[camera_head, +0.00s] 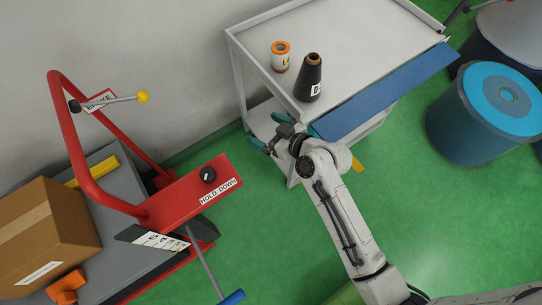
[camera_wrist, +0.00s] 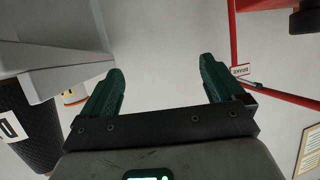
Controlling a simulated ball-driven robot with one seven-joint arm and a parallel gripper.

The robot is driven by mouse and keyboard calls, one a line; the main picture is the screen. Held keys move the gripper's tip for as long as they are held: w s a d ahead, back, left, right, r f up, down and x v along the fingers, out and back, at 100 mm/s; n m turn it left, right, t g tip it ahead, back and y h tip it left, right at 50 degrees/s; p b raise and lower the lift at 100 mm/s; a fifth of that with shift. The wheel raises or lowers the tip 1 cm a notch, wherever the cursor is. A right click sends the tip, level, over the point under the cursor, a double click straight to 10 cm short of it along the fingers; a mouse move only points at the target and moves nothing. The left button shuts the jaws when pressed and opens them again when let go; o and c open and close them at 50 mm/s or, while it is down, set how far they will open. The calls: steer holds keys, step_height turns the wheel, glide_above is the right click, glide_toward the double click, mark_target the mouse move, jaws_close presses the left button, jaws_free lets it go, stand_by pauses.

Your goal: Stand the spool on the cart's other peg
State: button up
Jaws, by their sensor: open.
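A dark, tapered spool (camera_head: 312,80) with a white label and a brown top stands upright near the left front edge of the cart's pale top (camera_head: 350,35). A shorter white-and-orange spool (camera_head: 281,58) stands upright behind it to the left. No bare peg can be made out. My gripper (camera_head: 268,130) is open and empty, off the cart's left front corner and apart from both spools. In the wrist view, nothing lies between the green fingers (camera_wrist: 163,67). The dark spool (camera_wrist: 28,122) is at the left, partly cut off, with the orange-and-white one (camera_wrist: 75,95) partly hidden behind the left finger.
A blue strip (camera_head: 385,90) runs along the cart's front edge. A red frame (camera_head: 75,150) with a yellow-tipped lever and a "HOLD DOWN" plate (camera_head: 190,195) stands at left, beside a cardboard box (camera_head: 45,235). A blue drum (camera_head: 480,115) stands at right.

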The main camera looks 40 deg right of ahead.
step_height(320, 180, down, 10)
steer(key=s+m+h+b, duration=0.1)
steer(key=s+h+b, duration=0.1)
steer(key=b, duration=0.2)
steer(key=shift+s+a+f+m, duration=0.2)
steer(key=shift+f+m, duration=0.05)
steer(key=shift+m, duration=0.15)
steer(key=s+d+r+g, duration=0.2)
steer(key=s+g, duration=0.4)
steer(key=s, duration=0.5)
steer(key=s+d+r+m+g+h, duration=0.1)
steer(key=s+d+r+g, duration=0.2)
steer(key=s+g, duration=0.3)
steer(key=s, duration=0.5)
steer(key=shift+d+r, duration=0.25)
steer(key=shift+d, duration=0.15)
steer(key=shift+c, duration=0.3)
